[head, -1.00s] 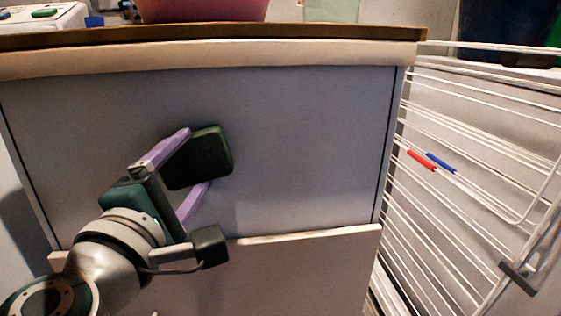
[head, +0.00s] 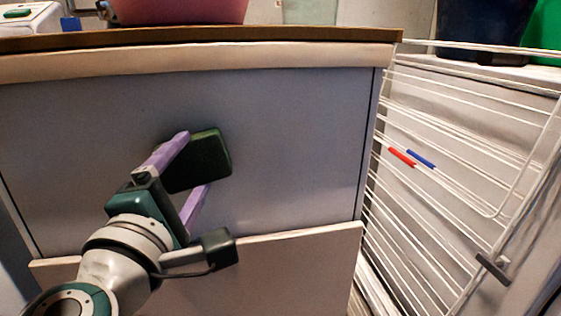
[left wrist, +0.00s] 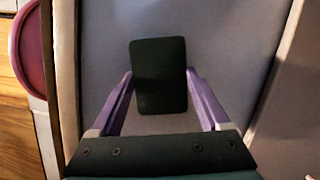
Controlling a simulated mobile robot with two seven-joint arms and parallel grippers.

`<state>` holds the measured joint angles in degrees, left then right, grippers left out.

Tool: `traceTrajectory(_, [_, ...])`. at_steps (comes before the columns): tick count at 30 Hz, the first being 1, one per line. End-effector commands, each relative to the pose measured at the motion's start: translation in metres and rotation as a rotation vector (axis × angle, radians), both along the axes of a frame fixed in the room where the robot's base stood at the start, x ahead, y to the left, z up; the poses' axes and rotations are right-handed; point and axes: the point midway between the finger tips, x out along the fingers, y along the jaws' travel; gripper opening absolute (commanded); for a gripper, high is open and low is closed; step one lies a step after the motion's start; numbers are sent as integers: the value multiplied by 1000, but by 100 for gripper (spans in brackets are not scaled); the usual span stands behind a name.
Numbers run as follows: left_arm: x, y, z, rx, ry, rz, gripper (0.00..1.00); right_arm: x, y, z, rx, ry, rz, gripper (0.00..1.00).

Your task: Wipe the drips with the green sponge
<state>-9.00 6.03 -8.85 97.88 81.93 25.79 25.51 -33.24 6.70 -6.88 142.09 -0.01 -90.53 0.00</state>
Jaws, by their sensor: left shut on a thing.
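The green sponge (head: 211,158) is a dark green block with rounded corners. My left gripper (head: 197,162) is shut on it, with one purple finger on each side. The sponge is held in front of the grey cabinet front (head: 280,130); I cannot tell whether it touches the panel. In the left wrist view the sponge (left wrist: 160,76) shows upright between the fingertips, with the grey panel behind it. I can make out no clear drips on the panel; the part behind the sponge is hidden. My right gripper is not in view.
A wooden countertop (head: 200,36) with a pale edge overhangs the panel, with a pink basin (head: 180,10) on it. A lower ledge (head: 290,232) juts out below. A white wire drying rack (head: 470,140) with red and blue pegs stands close on the right.

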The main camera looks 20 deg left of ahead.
Motion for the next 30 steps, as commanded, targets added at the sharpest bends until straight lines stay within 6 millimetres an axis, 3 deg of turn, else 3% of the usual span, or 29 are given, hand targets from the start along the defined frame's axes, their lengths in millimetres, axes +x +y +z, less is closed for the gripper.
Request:
traceTrajectory(6, [-9, 19, 1, 2, -2, 9, 35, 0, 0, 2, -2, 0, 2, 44])
traceTrajectory(16, [-10, 22, 1, 1, -3, 12, 35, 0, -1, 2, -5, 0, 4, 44])
traceTrajectory(30, [-47, -3, 0, -1, 0, 6, 35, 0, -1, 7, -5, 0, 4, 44])
